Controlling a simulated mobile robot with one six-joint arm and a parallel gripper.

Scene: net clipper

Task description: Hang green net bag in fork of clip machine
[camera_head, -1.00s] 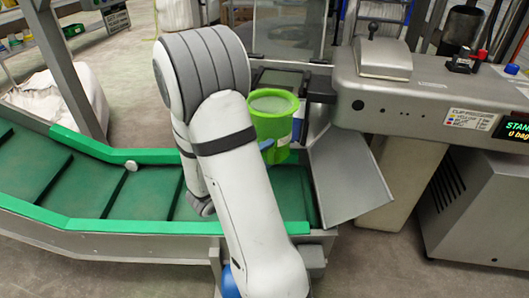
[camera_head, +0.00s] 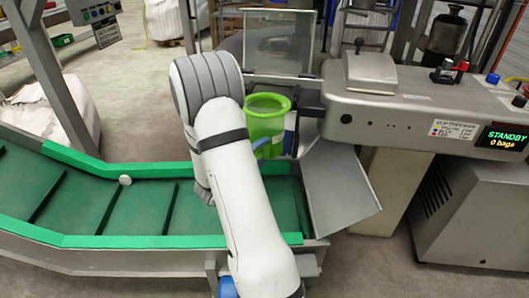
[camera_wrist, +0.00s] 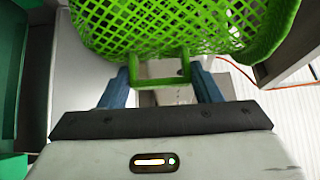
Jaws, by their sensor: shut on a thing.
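The green net bag (camera_head: 265,118) hangs upright, its open rim at the top, just left of the clip machine (camera_head: 400,110). A dark part (camera_head: 310,98) juts from the machine's left end, beside the bag; I cannot make out the fork's prongs. In the wrist view the bag's mesh (camera_wrist: 160,30) fills the top, with a green loop (camera_wrist: 160,80) below it. My gripper (camera_wrist: 163,88) has its blue-grey fingers either side of this loop and is shut on the bag. In the head view my arm hides most of the gripper.
A grey metal chute (camera_head: 338,185) slopes below the machine's left end. The green conveyor (camera_head: 120,205) runs under my arm. A clear panel (camera_head: 280,45) stands behind the bag. The machine's display (camera_head: 502,138) reads STANDBY, 0 bags.

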